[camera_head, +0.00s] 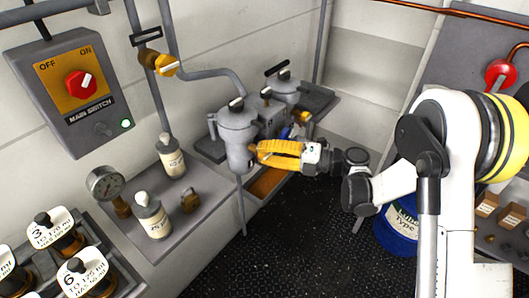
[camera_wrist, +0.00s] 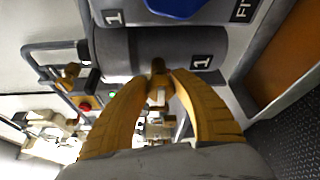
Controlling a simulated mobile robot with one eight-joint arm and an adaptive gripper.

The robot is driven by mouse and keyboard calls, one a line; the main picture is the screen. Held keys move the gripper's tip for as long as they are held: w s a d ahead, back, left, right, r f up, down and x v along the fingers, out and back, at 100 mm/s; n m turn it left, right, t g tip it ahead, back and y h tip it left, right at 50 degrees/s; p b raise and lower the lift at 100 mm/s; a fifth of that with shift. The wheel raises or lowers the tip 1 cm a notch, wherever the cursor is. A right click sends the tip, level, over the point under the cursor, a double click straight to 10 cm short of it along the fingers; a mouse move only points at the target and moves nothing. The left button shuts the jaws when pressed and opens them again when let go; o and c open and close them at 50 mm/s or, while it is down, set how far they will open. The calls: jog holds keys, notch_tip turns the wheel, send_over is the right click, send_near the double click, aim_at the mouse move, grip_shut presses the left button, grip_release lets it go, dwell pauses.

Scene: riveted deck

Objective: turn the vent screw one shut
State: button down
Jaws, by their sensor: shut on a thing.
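The vent screw one (camera_wrist: 158,66) is a small brass piece on the side of a grey cylindrical housing marked 1 (camera_wrist: 125,52) in the wrist view. My gripper (camera_wrist: 160,78) has its two yellow fingers closed around it. In the head view, my gripper (camera_head: 254,150) reaches in from the right to the side of the near grey housing (camera_head: 237,128). The screw itself is hidden there behind the fingers. How far it is turned cannot be told.
A second grey housing (camera_head: 287,90) stands behind. A brown tray (camera_head: 266,182) lies below my gripper. A main switch box (camera_head: 70,92), a pressure gauge (camera_head: 104,183) and white-capped bottles (camera_head: 152,215) are at left. A blue drum (camera_head: 398,228) stands at right. The dark floor between is clear.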

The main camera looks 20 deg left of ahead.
dwell(0.3)
jog(key=c, duration=1)
grip_release()
jog(key=d, duration=1.2)
jog(key=shift+r, duration=0.4)
